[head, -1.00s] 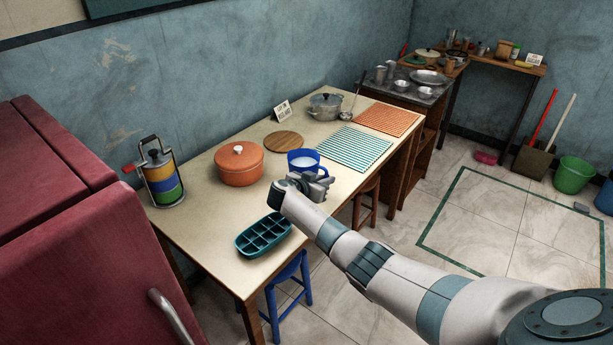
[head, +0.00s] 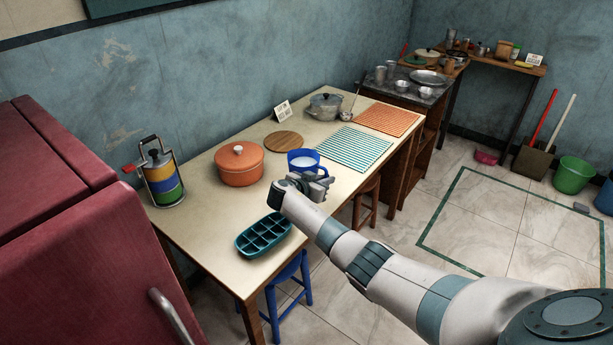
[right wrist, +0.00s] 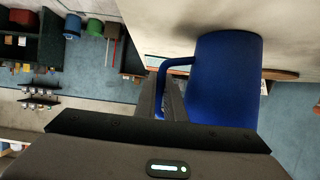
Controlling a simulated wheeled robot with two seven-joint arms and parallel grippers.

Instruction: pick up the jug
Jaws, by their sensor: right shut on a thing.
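The blue jug (head: 298,167) is upright at the front edge of the cream table (head: 215,250), with a pale inside showing at its top. It also shows large in the right wrist view (right wrist: 228,85), with its handle to the left. My right gripper (head: 319,181) is at the near side of the jug. In the right wrist view its fingers (right wrist: 166,95) are shut on the jug's handle. I cannot tell whether the jug's base touches the table or is just above it. My left gripper is not in view.
An orange pot (head: 238,168) and a round wooden board (head: 284,141) stand close behind the jug. A teal compartment tray (head: 264,236) lies nearer, at left. A striped mat (head: 354,148) lies to the right. A blue stool (head: 290,285) is below the table edge.

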